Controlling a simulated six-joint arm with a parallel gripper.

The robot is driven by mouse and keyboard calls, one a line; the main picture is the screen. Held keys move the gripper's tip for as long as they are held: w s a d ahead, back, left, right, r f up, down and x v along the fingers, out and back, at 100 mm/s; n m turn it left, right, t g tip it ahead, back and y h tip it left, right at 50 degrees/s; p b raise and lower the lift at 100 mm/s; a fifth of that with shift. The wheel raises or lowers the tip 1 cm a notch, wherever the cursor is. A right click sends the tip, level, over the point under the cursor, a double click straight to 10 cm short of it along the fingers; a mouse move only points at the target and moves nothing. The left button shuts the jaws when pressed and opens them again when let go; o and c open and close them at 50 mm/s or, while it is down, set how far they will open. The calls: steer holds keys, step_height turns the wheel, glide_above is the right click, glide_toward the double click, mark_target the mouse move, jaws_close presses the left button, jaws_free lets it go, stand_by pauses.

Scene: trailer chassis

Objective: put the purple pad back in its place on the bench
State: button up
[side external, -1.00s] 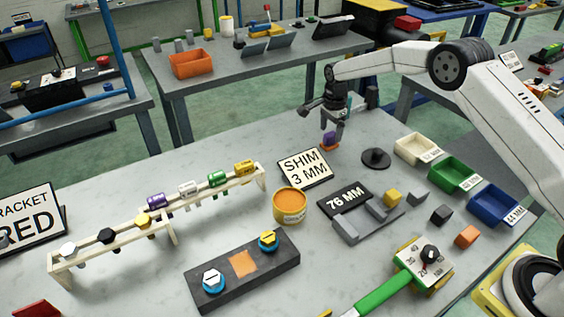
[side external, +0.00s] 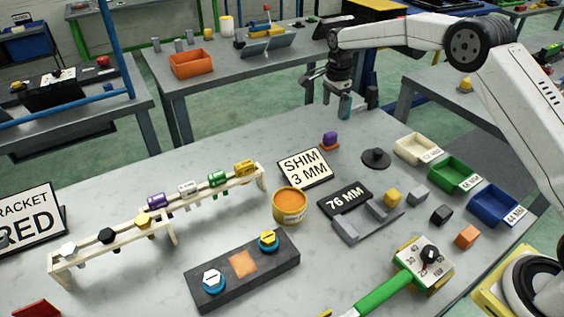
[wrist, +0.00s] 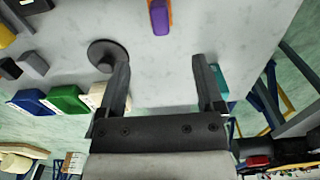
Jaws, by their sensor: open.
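The small purple pad (side external: 330,138) sits on an orange base (side external: 329,147) on the bench, behind the "SHIM 3 MM" sign. My gripper (side external: 345,108) is raised above the bench's far edge, behind and to the right of the pad. In the wrist view the fingers (wrist: 161,75) are spread wide with nothing between them but bare bench. The gripper is apart from the pad.
A dark round stand (side external: 376,158) lies right of the pad. Cream (side external: 416,149), green (side external: 455,175) and blue (side external: 492,204) bins line the right edge. A wooden rack (side external: 165,213) of coloured parts and an orange-topped tin (side external: 290,206) stand nearer the camera.

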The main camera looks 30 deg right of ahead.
stand_by(0.3)
steer(key=s+a+n+t, duration=0.1)
steer(key=s+a+n, duration=0.1)
steer(key=s+n, duration=0.7)
steer(key=s+a+n+t, duration=0.1)
steer(key=s+a+n, duration=0.2)
steer(key=s+n, duration=0.6)
steer(key=s, duration=1.4)
steer(key=shift+s+t, duration=0.15)
steer(key=shift+t, duration=0.15)
